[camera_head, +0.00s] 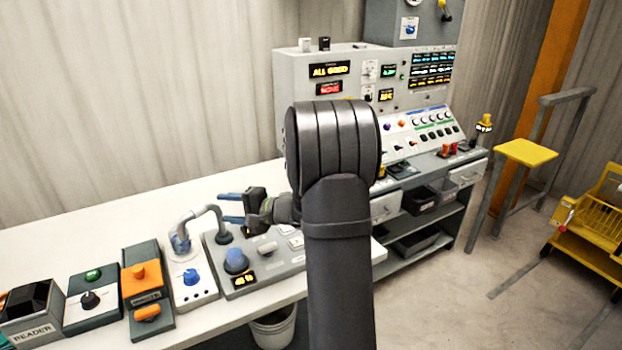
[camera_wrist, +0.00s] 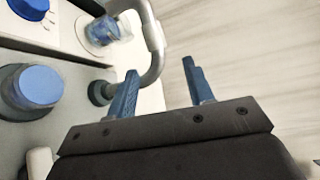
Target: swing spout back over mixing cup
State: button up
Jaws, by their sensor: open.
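The spout is a grey curved pipe (camera_head: 203,212) that rises from a dark base on the grey control panel and arches left. In the wrist view the spout (camera_wrist: 152,42) runs behind the left finger. The clear, bluish mixing cup (camera_head: 180,244) stands on a white unit under the spout's outer end; it also shows in the wrist view (camera_wrist: 104,31). I cannot tell whether the outlet is exactly centred over it. My gripper (camera_head: 230,208) is open and empty, its blue fingers pointing left beside the spout. I cannot tell whether a finger touches the pipe.
The panel has a big blue knob (camera_head: 236,261). The white unit has a smaller blue knob (camera_head: 191,276). An orange-topped box (camera_head: 140,280) and a reader (camera_head: 31,308) stand further left. The white bench top (camera_head: 90,240) behind is clear. A bin (camera_head: 273,328) is below.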

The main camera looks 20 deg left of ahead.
jog(key=d+r+t, duration=0.1)
jog(key=d+r, duration=0.5)
jog(key=d, duration=0.5)
jog(key=d+r+n+t, duration=0.1)
jog(key=d+r+t, duration=0.1)
jog(key=d+r, duration=0.5)
jog(key=d, duration=0.4)
jog(key=shift+s+n+h, duration=0.25)
jog(key=shift+n+h, duration=0.05)
